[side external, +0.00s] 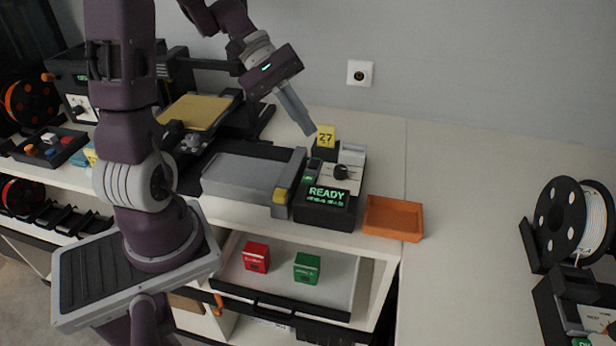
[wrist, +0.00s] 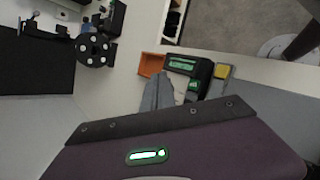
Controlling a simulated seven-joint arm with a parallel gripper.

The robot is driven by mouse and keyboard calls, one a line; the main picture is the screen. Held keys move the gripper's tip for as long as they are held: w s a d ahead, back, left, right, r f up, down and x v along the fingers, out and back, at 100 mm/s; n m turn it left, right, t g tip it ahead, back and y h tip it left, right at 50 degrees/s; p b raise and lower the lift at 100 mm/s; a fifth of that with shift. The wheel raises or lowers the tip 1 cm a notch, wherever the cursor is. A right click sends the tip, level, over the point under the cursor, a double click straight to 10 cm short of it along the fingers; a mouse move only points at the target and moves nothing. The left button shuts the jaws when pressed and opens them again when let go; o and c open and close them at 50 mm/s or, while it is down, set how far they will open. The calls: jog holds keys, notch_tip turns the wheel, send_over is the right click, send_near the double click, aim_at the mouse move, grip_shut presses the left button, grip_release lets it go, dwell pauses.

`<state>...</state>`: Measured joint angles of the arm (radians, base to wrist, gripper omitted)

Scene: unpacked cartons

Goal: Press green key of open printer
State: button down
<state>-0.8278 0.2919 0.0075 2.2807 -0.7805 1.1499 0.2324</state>
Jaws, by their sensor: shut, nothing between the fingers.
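The printer (side external: 340,174) stands on the white counter with a lit READY display (side external: 327,195) at its front. Its grey lid (side external: 245,178) appears swung open to the left, with a yellow latch at its edge. A green key (side external: 314,166) sits on the printer's left part, behind the display. The wrist view also shows the display (wrist: 183,65) and the green key (wrist: 193,90). My gripper (side external: 309,131) is shut and empty, slanting down above and behind the key, apart from it by what I see. In the wrist view, the fingers (wrist: 157,90) appear beside the printer.
A yellow tag marked 27 (side external: 326,136) stands at the printer's back, close to my fingertips. An orange tray (side external: 393,218) lies to the right. Below, an open drawer (side external: 290,292) holds a red and a green box. A filament spool (side external: 570,222) stands far right; the right counter is mostly clear.

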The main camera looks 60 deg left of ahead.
aim_at(304, 176)
jog(key=shift+f, duration=5.35)
jog(key=shift+r, duration=0.95)
